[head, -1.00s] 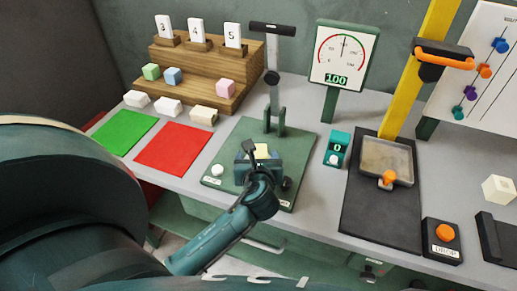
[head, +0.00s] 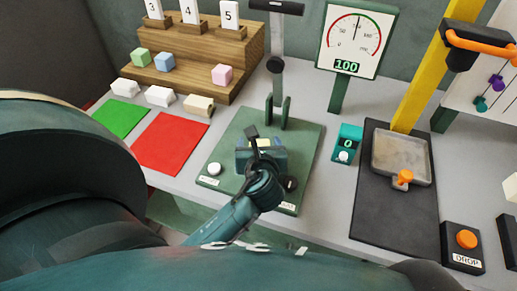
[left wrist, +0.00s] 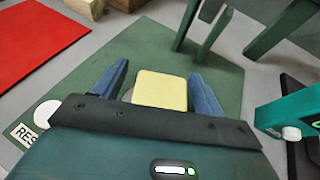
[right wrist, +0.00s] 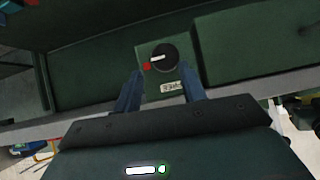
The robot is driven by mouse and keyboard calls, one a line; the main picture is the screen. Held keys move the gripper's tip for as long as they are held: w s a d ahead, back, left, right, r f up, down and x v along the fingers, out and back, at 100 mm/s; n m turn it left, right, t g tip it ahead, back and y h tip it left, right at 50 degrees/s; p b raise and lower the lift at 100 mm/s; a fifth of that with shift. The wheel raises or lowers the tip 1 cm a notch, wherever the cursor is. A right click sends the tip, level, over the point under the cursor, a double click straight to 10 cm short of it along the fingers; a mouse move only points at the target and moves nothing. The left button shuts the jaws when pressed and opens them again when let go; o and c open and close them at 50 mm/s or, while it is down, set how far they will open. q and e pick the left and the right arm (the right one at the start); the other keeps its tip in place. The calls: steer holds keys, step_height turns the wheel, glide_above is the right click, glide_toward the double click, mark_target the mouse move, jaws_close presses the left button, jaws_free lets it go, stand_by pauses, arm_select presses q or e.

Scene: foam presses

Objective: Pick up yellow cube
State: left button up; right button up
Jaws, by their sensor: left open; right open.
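The yellow cube (left wrist: 160,90) is between the two open fingers of my left gripper (left wrist: 158,88) in the left wrist view, with a small gap visible at each side. In the head view my left gripper (head: 262,150) is over the green press base (head: 225,150) and hides most of the cube; only a pale yellow bit (head: 264,142) shows. My right gripper (right wrist: 160,90) is open and empty in the right wrist view, facing a dark knob (right wrist: 163,57) on the bench's green front.
A red mat (head: 170,143) and a green mat (head: 120,119) lie to the left. A wooden stepped stand (head: 190,60) holds a green, a blue and a pink cube. A teal counter box (head: 347,144) and a dark drop tester (head: 395,200) stand to the right.

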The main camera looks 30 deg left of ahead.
arm_select(q)
steer(key=shift+s+d+r, duration=0.15)
steer(key=shift+c, duration=0.3)
steer(key=c, duration=1.1)
